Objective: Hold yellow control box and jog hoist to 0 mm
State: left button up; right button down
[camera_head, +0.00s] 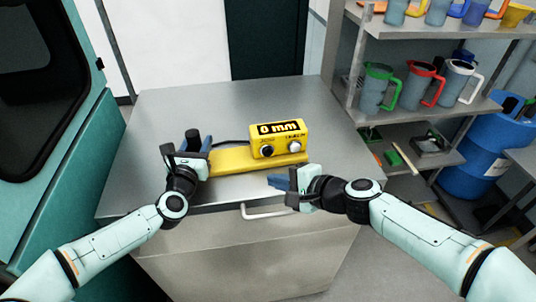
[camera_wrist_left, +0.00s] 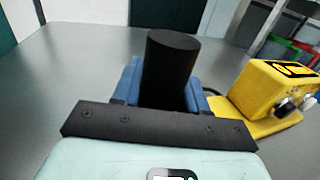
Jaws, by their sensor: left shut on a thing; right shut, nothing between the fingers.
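The yellow control box (camera_head: 281,141) stands on the metal cabinet top. Its display (camera_head: 278,128) reads "0 mm". Its front has a black knob (camera_head: 267,151) and a pale knob (camera_head: 295,146). A yellow base plate (camera_head: 230,160) runs from it to the left. My left gripper (camera_head: 195,146) is shut on a black upright cylindrical grip (camera_wrist_left: 170,65) at the plate's left end. The control box (camera_wrist_left: 262,90) is right of the fingers in the left wrist view. My right gripper (camera_head: 279,181) is shut and empty, in front of the box and apart from the knobs.
The metal cabinet top (camera_head: 220,100) is clear behind and left of the box. A drawer handle (camera_head: 268,211) is on its front. At right stand shelves with several jugs (camera_head: 420,84) and a blue barrel (camera_head: 490,145). A teal machine (camera_head: 60,130) is at left.

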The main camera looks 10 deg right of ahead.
pick_arm(q)
jog(key=o, duration=1)
jog(key=shift+c, duration=0.2)
